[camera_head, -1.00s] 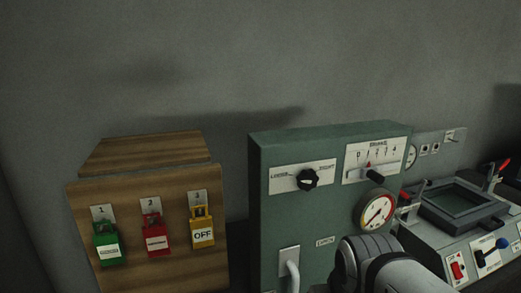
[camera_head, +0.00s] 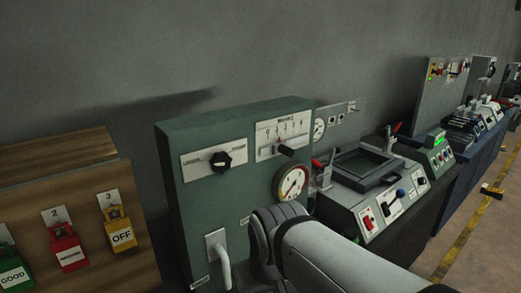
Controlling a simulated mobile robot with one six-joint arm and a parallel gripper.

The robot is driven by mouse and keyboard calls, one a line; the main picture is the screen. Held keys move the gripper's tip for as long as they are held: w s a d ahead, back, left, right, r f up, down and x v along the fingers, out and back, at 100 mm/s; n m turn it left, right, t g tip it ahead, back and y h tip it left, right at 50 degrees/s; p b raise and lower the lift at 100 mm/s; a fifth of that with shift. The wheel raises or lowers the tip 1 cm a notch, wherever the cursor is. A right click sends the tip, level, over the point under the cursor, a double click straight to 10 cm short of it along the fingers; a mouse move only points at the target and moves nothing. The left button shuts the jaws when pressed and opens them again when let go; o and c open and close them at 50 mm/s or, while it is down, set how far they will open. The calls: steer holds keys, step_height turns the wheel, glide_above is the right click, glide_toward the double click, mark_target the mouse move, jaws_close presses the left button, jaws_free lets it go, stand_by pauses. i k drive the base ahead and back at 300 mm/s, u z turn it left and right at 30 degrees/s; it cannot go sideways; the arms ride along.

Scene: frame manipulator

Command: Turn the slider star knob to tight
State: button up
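The black star knob (camera_head: 220,161) sits on a white label plate (camera_head: 195,168) at the upper left of the green panel box (camera_head: 180,133). In the earlier view the plate reads LOOSE on the left and TIGHT on the right; now the words are too small to read. The knob's exact setting cannot be told. To its right is a scale plate (camera_head: 268,136) with a black slider handle (camera_head: 286,150). My grey-white arm reaches in from the bottom, below the gauge. My gripper is not in view.
A round gauge (camera_head: 291,182) and a light handle (camera_head: 217,256) are on the green box. A wooden board with padlocks (camera_head: 122,232) stands left. A grey console (camera_head: 352,195) with levers and switches stands right, with more machines beyond.

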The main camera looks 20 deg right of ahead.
mark_target(220, 162)
steer(key=u, duration=0.45)
steer(key=k, duration=1.55)
steer(key=z, duration=0.9)
steer(key=i, duration=1)
steer(key=z, duration=0.05)
